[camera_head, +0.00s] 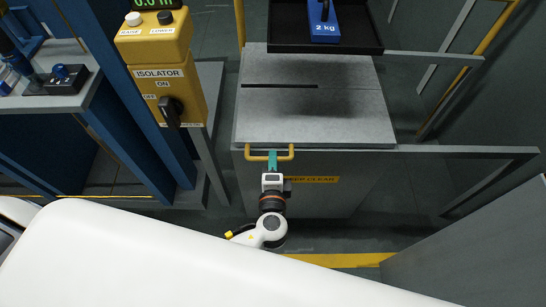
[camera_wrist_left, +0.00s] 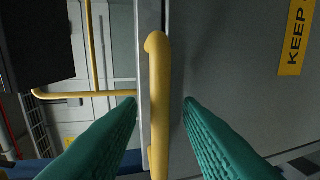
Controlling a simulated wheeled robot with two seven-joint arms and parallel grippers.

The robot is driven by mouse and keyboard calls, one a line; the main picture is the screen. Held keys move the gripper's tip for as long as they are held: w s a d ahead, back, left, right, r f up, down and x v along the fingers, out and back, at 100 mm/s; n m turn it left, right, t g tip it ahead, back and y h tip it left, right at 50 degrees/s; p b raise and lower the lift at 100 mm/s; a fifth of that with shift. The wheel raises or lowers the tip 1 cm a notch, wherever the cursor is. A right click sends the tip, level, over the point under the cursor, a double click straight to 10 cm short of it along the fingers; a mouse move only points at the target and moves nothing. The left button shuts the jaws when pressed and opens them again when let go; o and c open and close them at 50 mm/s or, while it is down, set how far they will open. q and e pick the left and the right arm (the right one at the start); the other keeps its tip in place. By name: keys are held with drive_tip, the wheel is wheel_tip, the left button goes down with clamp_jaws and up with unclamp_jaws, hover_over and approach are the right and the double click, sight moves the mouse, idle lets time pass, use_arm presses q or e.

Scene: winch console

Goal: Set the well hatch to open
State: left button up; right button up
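The well hatch (camera_head: 345,115) is a flat grey lid with a dark slot, lying level on top of a grey box. A yellow bar handle (camera_head: 291,152) sits at its front edge. My left gripper (camera_head: 272,160) is at the handle, coming from the front. In the left wrist view, its teal fingers (camera_wrist_left: 159,102) stand on either side of the yellow handle (camera_wrist_left: 157,75), with a gap on each side. The gripper is open and does not hold the handle. My right gripper is not in view.
A black tray (camera_head: 285,47) with a blue 2 kg weight (camera_head: 323,22) hangs over the hatch's far part. A yellow isolator box (camera_head: 160,75) with a black knob stands left of the hatch. Grey rails run to the right.

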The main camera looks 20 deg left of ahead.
use_arm(q)
drive_tip(key=shift+x, duration=1.05)
clamp_jaws()
